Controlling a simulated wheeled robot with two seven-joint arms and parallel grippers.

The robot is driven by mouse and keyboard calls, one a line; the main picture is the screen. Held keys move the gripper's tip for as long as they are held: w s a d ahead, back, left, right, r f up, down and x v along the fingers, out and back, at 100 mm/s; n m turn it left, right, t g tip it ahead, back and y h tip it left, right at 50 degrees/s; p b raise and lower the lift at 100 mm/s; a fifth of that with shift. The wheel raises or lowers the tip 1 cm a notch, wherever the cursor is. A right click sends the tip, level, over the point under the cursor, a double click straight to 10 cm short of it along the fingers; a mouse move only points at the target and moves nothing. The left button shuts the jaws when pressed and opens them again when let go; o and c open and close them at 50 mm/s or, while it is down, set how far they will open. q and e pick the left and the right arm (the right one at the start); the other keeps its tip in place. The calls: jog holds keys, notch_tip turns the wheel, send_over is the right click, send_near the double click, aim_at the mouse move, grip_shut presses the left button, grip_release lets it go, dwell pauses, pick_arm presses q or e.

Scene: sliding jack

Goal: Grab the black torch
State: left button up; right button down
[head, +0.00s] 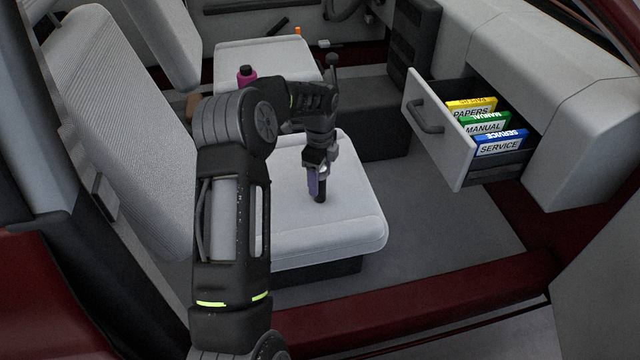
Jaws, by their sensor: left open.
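My left gripper (317,181) points down over the near grey seat cushion (353,222). It is open. A small black upright piece (321,192), which looks like the black torch, shows at its fingertips, close to the cushion. The fingers partly hide it, and I cannot tell whether it stands between them or just beside them. My right gripper is not in view.
An open drawer (437,130) at the right holds yellow, green and blue booklets (485,126). A magenta bottle (246,77) shows behind my left arm. A small orange item (298,31) is at the back. The near seat's backrest (120,130) stands left.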

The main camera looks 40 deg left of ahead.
pick_arm(q)
jog(key=shift+f, duration=0.95)
grip_shut()
dwell(0.3)
